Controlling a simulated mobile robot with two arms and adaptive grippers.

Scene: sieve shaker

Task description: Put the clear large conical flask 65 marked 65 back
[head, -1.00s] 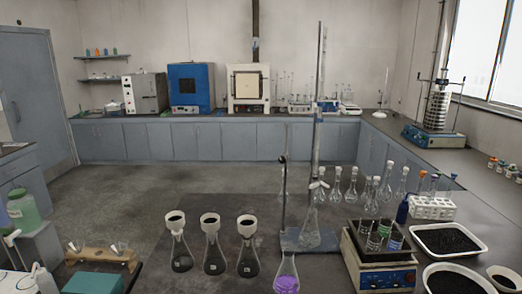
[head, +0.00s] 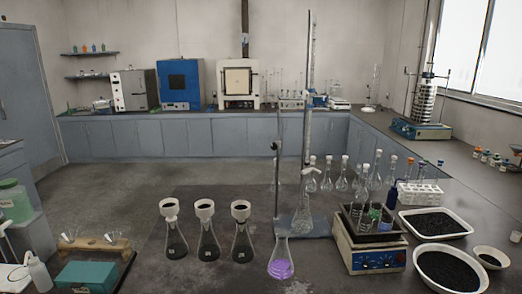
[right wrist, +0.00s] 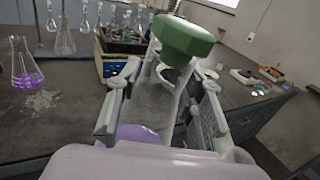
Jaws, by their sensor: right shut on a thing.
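My right gripper (right wrist: 165,98) is shut on a clear glass vessel with a green faceted stopper (right wrist: 183,38). Purple (right wrist: 138,133) shows low between the fingers. Most of its body is hidden by the gripper, and no mark is readable, so I cannot tell whether it is flask 65. In the head view a clear conical flask (head: 303,220) stands by the stand on the blue base. A conical flask with purple liquid (head: 280,263) stands in front of it and also shows in the right wrist view (right wrist: 25,75). Neither gripper is in the head view.
Several conical flasks with white funnels (head: 206,240) stand left of the purple one. A blue-and-white heating device (head: 368,252), trays of black grains (head: 405,222) and a white tube rack (head: 420,188) are at right. A teal box (head: 85,275) is at front left.

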